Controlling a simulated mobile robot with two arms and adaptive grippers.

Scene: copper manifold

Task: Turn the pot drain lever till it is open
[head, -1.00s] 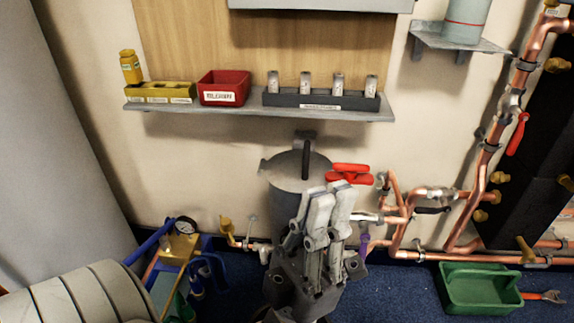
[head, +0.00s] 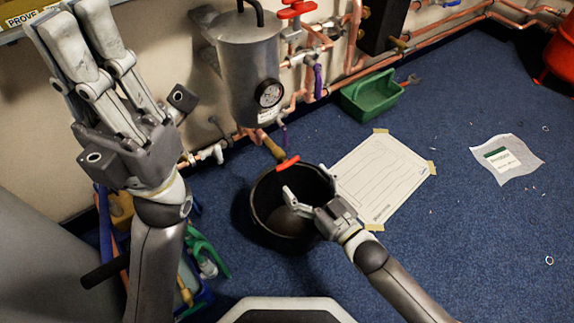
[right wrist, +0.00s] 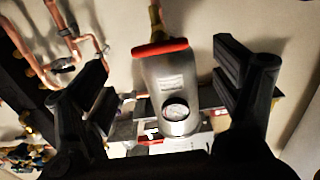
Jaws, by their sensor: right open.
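The pot (head: 248,65) is a grey metal cylinder with a round gauge (head: 269,93). A brass drain pipe (head: 271,146) runs out from its lower part. The red drain lever (head: 287,163) lies crosswise to this pipe, above the black bucket (head: 262,230). My right gripper (head: 305,181) is open and empty just in front of the lever, apart from it. In the right wrist view the red lever (right wrist: 160,47) shows in the gap between the fingers (right wrist: 160,63), with the pot behind. My left gripper (head: 72,18) is raised at the upper left, fingers together and empty.
Copper pipes (head: 355,30) and a second red handle (head: 296,10) are beside the pot.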

